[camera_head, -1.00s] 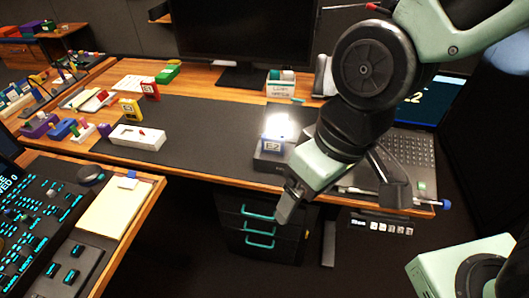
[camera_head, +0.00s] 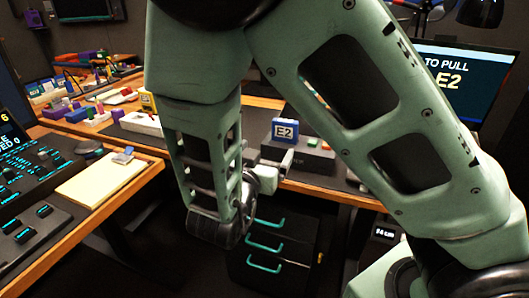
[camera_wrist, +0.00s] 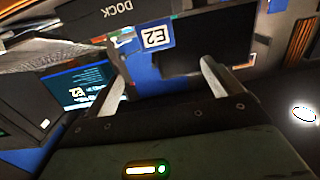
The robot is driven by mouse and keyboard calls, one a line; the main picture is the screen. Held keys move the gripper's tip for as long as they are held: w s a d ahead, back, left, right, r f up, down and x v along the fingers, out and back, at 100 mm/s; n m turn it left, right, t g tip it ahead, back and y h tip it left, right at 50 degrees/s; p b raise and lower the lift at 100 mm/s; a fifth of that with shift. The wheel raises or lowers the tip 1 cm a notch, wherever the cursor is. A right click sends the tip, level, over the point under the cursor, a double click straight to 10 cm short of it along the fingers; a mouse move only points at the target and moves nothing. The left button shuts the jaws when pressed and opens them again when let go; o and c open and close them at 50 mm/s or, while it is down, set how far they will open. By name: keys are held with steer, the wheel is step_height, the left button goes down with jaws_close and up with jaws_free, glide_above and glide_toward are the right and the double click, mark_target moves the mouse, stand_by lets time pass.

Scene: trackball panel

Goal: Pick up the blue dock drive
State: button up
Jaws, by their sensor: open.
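The blue dock drive (camera_head: 285,131), with a white E2 label, stands upright in the dark dock (camera_head: 318,160) at the desk's front edge. My gripper (camera_head: 276,160) is close in front of the dock in the head view, partly hidden by my arm. In the wrist view, the fingers of my gripper (camera_wrist: 165,68) are apart with nothing between them. The blue drive (camera_wrist: 156,37) shows ahead of the gap, apart from the fingers, its label turned over. The dock (camera_wrist: 90,15) shows its DOCK lettering above it.
A screen (camera_head: 455,75) at the right reads "TO PULL" and E2. Drawers with teal handles (camera_head: 265,245) stand below the desk edge. A white tray (camera_head: 140,123) and a yellow block (camera_head: 148,101) lie left of my arm. My arm hides much of the desk.

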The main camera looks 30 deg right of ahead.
mark_target(287, 121)
steer(key=shift+h, duration=0.3)
steer(key=b+x, duration=0.1)
steer(key=x, duration=1.1)
steer(key=shift+r, duration=0.1)
steer(key=x, duration=0.4)
steer(key=shift+d+f+b, duration=0.2)
steer(key=shift+b, duration=0.2)
steer(key=shift+w+d+r, duration=0.1)
steer(key=shift+w+d, duration=0.25)
steer(key=c, duration=1.1)
